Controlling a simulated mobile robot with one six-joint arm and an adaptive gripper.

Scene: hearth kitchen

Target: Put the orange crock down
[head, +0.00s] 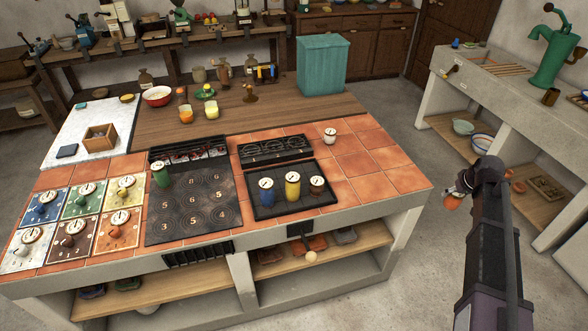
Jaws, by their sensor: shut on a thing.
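My gripper (462,188) is at the end of my arm on the right of the head view. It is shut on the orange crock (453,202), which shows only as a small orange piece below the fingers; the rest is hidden. The crock is in the air, right of the tiled island and apart from it. Other crocks with dial lids stand on the island: a blue one (267,191), a yellow one (292,185) and a brown one (317,187) on a dark tray (262,210), a green one (161,173) on the numbered black hob (190,228), and a white one (330,136) on the tiles.
Coloured dial tiles (84,197) fill the island's left front. The tiles at its right end (385,178) are clear. A teal box (323,65) stands at the back. A stone sink counter (510,98) with a green pump (553,55) is at right, across open floor.

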